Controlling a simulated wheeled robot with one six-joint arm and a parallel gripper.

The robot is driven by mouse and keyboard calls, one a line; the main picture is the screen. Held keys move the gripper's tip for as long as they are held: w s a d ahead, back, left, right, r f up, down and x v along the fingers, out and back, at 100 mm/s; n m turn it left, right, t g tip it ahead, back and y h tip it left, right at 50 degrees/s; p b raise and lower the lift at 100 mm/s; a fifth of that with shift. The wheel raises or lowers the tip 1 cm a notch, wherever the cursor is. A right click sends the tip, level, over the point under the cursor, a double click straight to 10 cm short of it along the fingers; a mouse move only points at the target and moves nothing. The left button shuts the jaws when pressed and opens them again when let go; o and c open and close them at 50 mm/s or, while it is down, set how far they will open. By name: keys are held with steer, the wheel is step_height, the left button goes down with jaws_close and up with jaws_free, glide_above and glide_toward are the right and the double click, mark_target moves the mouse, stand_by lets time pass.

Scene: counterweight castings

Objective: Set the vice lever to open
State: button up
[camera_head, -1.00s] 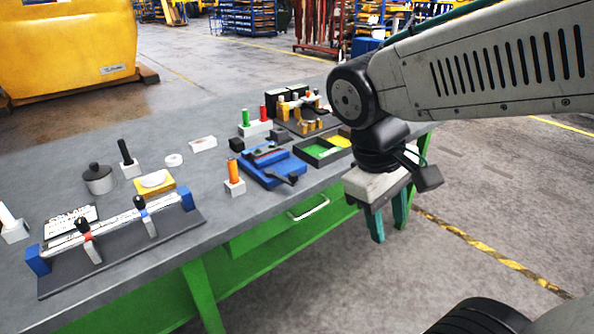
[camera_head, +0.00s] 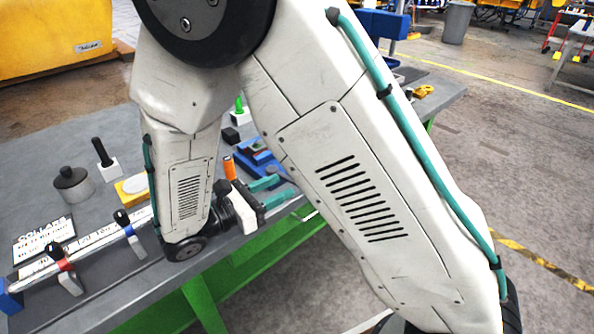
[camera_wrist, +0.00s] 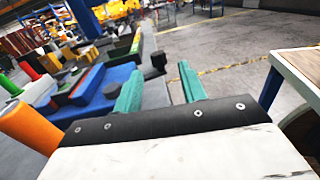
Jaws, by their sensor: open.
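The blue vice (camera_head: 262,160) stands on the grey bench near its front edge, partly hidden by my arm and gripper in the head view. In the wrist view its blue body (camera_wrist: 75,115) lies left of the fingers. A dark knob (camera_wrist: 152,68), seemingly the vice lever's end, shows beyond and between the fingertips. The lever's bar is mostly hidden, so its setting cannot be told. My gripper (camera_head: 276,190) is low at the bench's front edge, its teal fingers pointing right toward the vice. In the wrist view my gripper (camera_wrist: 160,84) is open, with nothing held.
An orange cylinder (camera_wrist: 30,128) stands close at the left of my gripper. A green cylinder (camera_head: 239,104) is farther back. A rail with clamps (camera_head: 75,262), a grey lidded pot (camera_head: 73,184) and a black-handled piece (camera_head: 103,155) are left on the bench.

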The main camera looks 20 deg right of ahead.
steer(key=shift+w+d, duration=0.15)
steer(key=shift+x, duration=3.5)
steer(key=shift+c, duration=0.3)
jaws_close()
